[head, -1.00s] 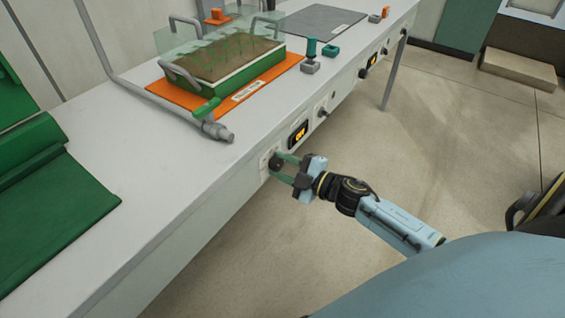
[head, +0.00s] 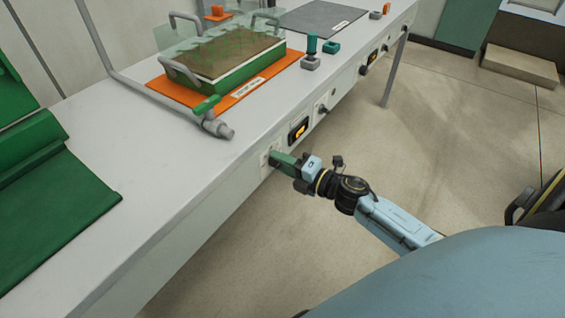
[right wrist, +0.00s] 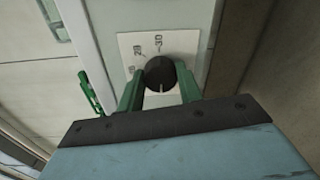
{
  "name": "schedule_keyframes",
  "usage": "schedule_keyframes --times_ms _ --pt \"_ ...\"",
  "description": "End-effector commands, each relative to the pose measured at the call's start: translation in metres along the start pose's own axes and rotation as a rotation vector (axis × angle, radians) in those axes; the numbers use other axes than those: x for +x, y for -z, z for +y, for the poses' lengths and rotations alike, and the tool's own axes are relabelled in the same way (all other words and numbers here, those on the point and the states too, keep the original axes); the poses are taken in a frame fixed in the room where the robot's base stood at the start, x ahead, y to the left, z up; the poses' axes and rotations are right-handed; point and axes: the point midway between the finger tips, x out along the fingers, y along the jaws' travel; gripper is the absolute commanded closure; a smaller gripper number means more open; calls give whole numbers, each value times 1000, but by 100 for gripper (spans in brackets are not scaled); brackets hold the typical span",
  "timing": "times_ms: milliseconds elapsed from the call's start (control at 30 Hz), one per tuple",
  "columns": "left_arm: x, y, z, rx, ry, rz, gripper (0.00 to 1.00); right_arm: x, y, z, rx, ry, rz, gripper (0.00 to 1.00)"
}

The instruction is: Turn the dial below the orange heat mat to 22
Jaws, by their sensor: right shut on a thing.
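The orange heat mat (head: 230,97) lies on the bench with a green tray of soil under a clear cover on it. The dial (right wrist: 160,74) is a black round knob on a white scale plate (right wrist: 189,42) on the bench's front face, below the mat. My right gripper (head: 273,160) is at the dial, its green fingers either side of the knob in the right wrist view (right wrist: 159,84), shut on it. A pale pointer line on the knob faces the gripper. In the head view the fingers hide the knob. My left gripper is not in view.
A small display with orange digits (head: 299,131) sits right of the dial, with a toggle switch (head: 323,109) beyond. Open floor (head: 450,140) is to the right.

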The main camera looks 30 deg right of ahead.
Motion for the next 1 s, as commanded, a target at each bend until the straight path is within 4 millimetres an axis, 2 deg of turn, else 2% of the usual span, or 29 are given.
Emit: schedule_keyframes --times_ms 600,633,767,800,1000 --pt "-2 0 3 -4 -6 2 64 0 0 -1 -45 2 -3 87" --pt "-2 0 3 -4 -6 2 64 0 0 -1 -45 2 -3 63" --pt "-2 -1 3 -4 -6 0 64 0 0 -1 -44 2 -3 46" --pt "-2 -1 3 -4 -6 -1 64 0 0 0 -44 2 -2 43" --pt "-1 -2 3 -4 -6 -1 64 0 0 0 -43 1 -2 43"
